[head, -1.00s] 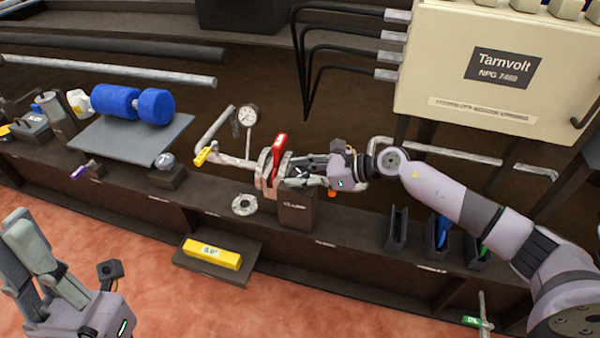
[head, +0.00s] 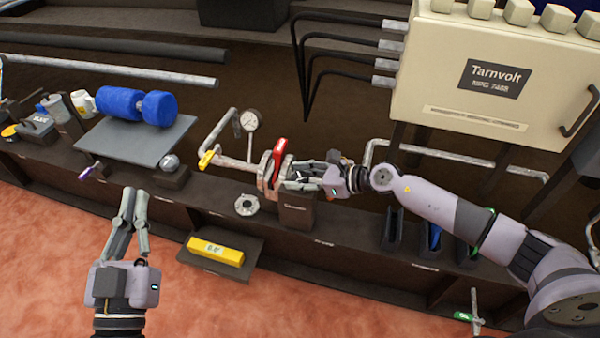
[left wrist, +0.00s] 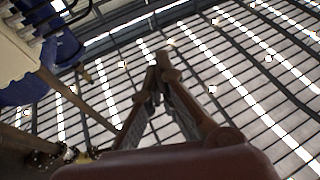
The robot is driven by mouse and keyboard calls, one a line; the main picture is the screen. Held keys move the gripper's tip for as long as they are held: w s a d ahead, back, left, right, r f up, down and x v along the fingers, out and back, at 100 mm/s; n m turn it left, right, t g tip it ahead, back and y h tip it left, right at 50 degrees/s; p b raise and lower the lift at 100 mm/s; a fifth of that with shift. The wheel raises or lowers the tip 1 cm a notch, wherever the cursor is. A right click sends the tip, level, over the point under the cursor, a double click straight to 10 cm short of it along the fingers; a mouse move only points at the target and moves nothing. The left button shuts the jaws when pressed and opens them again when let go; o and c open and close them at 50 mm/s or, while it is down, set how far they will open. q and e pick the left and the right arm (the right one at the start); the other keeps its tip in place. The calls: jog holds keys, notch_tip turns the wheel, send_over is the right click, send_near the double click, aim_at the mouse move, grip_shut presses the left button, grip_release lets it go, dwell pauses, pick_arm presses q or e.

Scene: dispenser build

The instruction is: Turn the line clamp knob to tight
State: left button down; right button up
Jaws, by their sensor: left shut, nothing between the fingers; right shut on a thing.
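A dark block (head: 296,214) with a small, hard-to-read label stands on the bench ledge. Beside and above it is a grey flanged fitting (head: 266,176) with a red lever (head: 279,155) standing up. A clamp knob cannot be made out clearly there; my right gripper covers part of the spot. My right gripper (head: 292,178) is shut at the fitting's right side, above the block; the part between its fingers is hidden. My left gripper (head: 134,192) is shut and empty in front of the bench, well left of the fitting. Its closed fingers also show in the left wrist view (left wrist: 162,58).
A pipe with a yellow handle (head: 208,159) and a round gauge (head: 250,121) stand left of the fitting. A grey ring (head: 247,205) lies on the ledge. A yellow bar (head: 216,252) rests on a lower shelf. The Tarnvolt cabinet (head: 440,100) hangs behind my right arm.

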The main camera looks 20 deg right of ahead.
pick_arm(q)
jog(key=shift+w+f+g, duration=0.15)
jog(key=shift+f+g, duration=0.25)
jog(key=shift+f, duration=0.2)
pick_arm(e)
jog(key=o, duration=1.2)
jog(key=shift+c, duration=0.2)
jog(key=v, duration=1.2)
jog(key=shift+a, duration=0.1)
